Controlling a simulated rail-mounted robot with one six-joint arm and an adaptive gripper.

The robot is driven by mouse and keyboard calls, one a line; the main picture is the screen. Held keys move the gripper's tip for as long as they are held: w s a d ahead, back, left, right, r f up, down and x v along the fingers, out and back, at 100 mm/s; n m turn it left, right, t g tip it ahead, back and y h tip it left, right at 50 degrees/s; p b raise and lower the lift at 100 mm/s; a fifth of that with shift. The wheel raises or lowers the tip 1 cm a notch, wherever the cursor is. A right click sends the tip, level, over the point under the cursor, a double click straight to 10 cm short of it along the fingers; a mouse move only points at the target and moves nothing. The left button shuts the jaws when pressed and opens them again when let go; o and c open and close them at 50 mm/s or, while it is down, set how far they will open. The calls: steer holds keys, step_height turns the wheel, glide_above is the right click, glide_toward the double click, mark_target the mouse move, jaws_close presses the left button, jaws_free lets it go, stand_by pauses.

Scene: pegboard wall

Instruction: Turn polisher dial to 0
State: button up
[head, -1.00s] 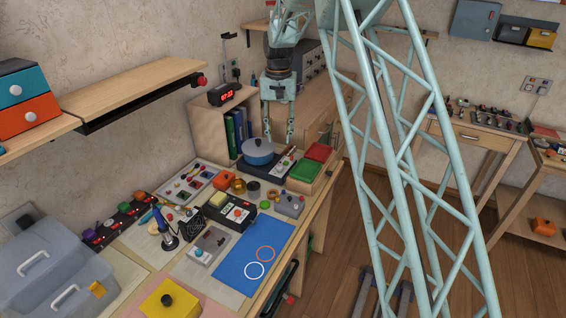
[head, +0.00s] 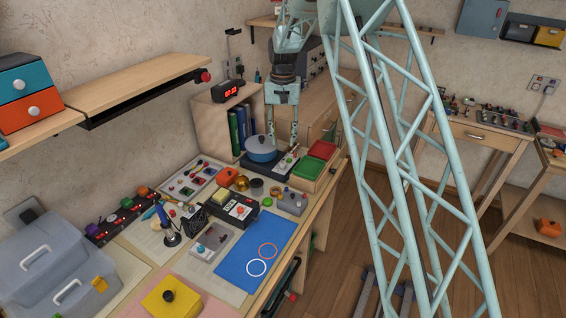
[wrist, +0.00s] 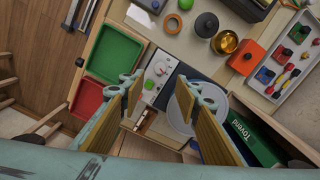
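My gripper (head: 283,143) is open and empty, pointing down over the black device that carries a blue pot (head: 261,148). In the wrist view, my gripper (wrist: 160,92) has its two fingers spread apart. Between and beyond them is the device's white control panel (wrist: 156,76), with a round pale dial (wrist: 161,68) and a green button (wrist: 150,84). The pot shows as a large grey-blue disc, partly behind the right finger. I see no legible label naming the polisher, and I cannot read the dial's setting. Neither fingertip clearly touches the dial.
An orange box (wrist: 246,57), a brass pot (wrist: 225,42) and a black-lidded jar (wrist: 206,25) stand nearby. A book (wrist: 252,140) is close to the right finger. The blue mat (head: 253,252) has bare room.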

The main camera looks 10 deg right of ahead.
mark_target(283, 163)
step_height(283, 163, down, 12)
steer(key=shift+r+b, duration=0.2)
steer(key=shift+b, duration=0.8)
steer(key=shift+c, duration=0.4)
steer(key=c, duration=0.8)
